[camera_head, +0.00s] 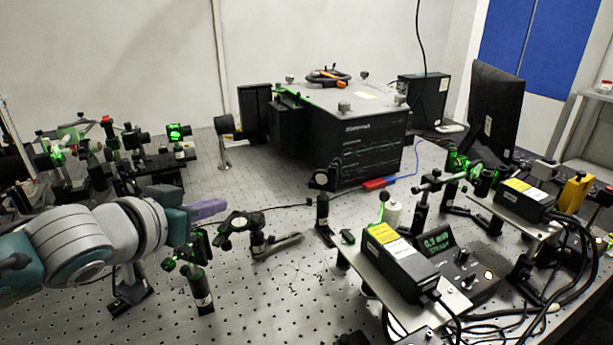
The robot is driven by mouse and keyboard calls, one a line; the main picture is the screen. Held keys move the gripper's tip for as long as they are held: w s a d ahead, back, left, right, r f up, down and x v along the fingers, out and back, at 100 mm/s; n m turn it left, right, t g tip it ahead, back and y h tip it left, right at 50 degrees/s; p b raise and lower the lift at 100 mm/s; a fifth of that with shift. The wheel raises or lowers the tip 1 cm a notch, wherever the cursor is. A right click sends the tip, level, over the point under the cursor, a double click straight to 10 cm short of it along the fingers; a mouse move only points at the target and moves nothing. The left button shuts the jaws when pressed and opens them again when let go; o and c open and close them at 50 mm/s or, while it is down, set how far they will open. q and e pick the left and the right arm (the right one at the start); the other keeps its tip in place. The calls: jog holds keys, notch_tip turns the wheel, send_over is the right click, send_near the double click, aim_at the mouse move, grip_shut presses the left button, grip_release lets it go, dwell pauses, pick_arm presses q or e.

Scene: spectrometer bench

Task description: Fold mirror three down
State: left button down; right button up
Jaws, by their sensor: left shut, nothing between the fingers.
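My left arm comes in from the lower left. Its gripper (208,209), with a purplish finger part, is shut and empty above the perforated optical table (330,285). Just right of its tip is a black optic mount (238,222) on a post. Below the gripper is another post-held mount (194,262) with a green glow, partly behind the wrist. A round optic on a black post (322,207) stands further right, apart from the gripper. I see no label that tells which of these is mirror three. My right gripper is not in view.
A black spectrometer box (358,150) stands at the back. A laser module (396,262) and a meter reading about 0.9 (440,250) sit at right, with cables. Crowded optics (75,160) fill the left back. The table's front middle is mostly clear.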

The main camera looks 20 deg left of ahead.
pick_arm(q)
jog(key=p+v, duration=0.1)
jog(key=v, duration=0.9)
dwell(0.5)
